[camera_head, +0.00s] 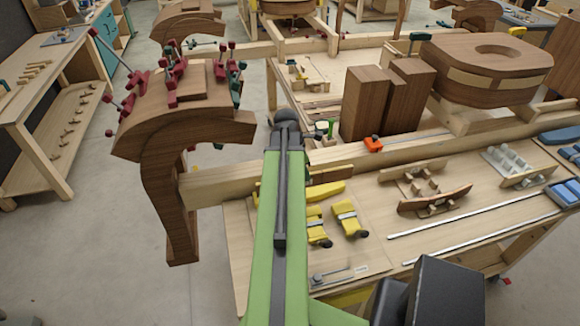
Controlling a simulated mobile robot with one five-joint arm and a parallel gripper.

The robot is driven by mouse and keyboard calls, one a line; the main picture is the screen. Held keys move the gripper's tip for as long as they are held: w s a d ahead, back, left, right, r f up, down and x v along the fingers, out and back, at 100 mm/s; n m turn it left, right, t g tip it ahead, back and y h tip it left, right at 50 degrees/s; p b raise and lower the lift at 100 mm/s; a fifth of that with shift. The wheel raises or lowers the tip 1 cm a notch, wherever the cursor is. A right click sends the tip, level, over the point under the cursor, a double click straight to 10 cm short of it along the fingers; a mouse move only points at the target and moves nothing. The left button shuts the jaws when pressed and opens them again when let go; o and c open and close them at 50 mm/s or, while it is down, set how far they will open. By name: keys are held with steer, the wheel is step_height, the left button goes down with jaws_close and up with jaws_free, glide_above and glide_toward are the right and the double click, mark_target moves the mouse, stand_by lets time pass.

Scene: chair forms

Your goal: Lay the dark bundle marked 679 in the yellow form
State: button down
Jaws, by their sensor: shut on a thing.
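My green arm reaches up the middle of the view to a dark joint at its far end. My gripper is hidden behind this arm, so its hold cannot be seen. A dark brown strip (330,179) juts out right of the arm, over the bench; it may be the dark bundle, but its left part is hidden and no number can be read. Just below it in the picture is a yellow curved piece (327,191), perhaps the yellow form, partly hidden by the arm. I cannot tell whether the two touch.
The bench (375,255) holds two yellow clamps (350,219), a curved brown piece (435,203) between blocks, long metal bars (475,217) and tall brown blocks (365,103). A large brown chair form (160,125) with red clamps stands left. Blue pads (565,192) lie far right.

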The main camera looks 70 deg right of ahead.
steer(key=shift+s+f, duration=0.15)
steer(key=shift+s, duration=0.1)
steer(key=shift+f+b, duration=0.25)
steer(key=shift+b, duration=0.2)
step_height(320, 180, down, 12)
steer(key=b, duration=1.1)
steer(key=shift+w+r, duration=0.1)
steer(key=shift+r, duration=0.1)
steer(key=shift+f+b, duration=0.3)
steer(key=shift+b, duration=0.25)
steer(key=c, duration=1.3)
jaws_free()
steer(key=shift+r, duration=0.15)
